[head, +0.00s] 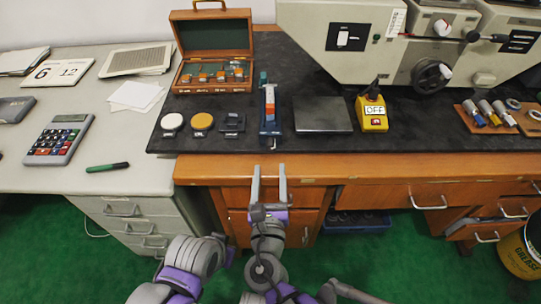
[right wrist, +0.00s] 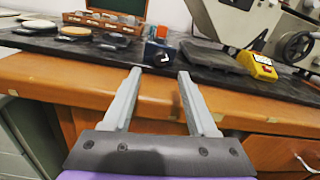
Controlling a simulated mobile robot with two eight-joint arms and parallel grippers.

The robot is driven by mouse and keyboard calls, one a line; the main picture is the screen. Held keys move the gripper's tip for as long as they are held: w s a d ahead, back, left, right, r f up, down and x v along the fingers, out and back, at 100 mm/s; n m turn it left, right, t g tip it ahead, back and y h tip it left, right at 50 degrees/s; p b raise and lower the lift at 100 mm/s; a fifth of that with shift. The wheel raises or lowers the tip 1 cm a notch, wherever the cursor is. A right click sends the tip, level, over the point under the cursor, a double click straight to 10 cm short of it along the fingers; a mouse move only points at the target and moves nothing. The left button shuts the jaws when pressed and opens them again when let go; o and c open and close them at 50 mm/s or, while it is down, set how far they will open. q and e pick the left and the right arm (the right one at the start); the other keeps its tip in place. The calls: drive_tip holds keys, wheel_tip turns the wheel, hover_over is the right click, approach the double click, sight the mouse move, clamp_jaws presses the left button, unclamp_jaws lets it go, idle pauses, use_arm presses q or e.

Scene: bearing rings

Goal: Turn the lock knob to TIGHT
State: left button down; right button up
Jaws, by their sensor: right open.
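A narrow blue stand (head: 270,128) with a red and pale upright part stands on the black mat, near its front edge. In the right wrist view its front end (right wrist: 157,52) shows a dark round face with a white mark, which looks like the lock knob; its lettering is too small to read. My right gripper (head: 269,168) is open and empty, in front of the bench edge and short of the stand. In the right wrist view its two fingers (right wrist: 160,72) point toward the stand, apart from it. My left gripper is not in view.
Left of the stand lie round pads (head: 202,121) and an open wooden case (head: 212,52). Right of it are a dark flat plate (head: 321,115) and a yellow switch box (head: 373,114) reading OFF. A large grey machine (head: 345,40) stands behind. The wooden front edge (head: 330,167) is clear.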

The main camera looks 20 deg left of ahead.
sight(271, 148)
drive_tip(key=x, duration=0.6)
drive_tip(key=shift+w+b, duration=0.15)
drive_tip(key=shift+b, duration=0.2)
clamp_jaws()
